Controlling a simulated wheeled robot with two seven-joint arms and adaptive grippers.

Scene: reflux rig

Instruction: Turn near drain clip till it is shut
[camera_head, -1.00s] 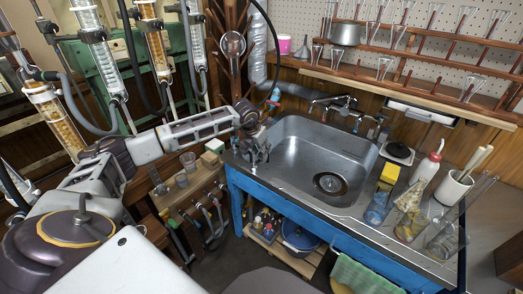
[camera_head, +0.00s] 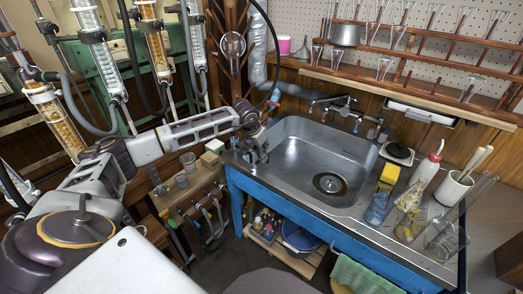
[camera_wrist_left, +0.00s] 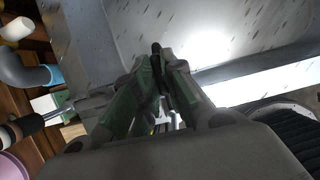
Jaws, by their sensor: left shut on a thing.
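My left gripper (camera_head: 255,157) is at the left rim of the steel sink (camera_head: 345,150), its fingers pointing down. In the left wrist view its fingers (camera_wrist_left: 160,62) are closed together around a small dark piece (camera_wrist_left: 156,48) that shows between the tips. This seems to be the near drain clip, but the fingers hide most of it, so its angle cannot be told. My right gripper is not in view.
A wooden bench with glass beakers (camera_head: 181,181) and several hoses stands left of the sink. Bottles and a yellow sponge (camera_head: 389,174) crowd the right counter. The sink basin is empty.

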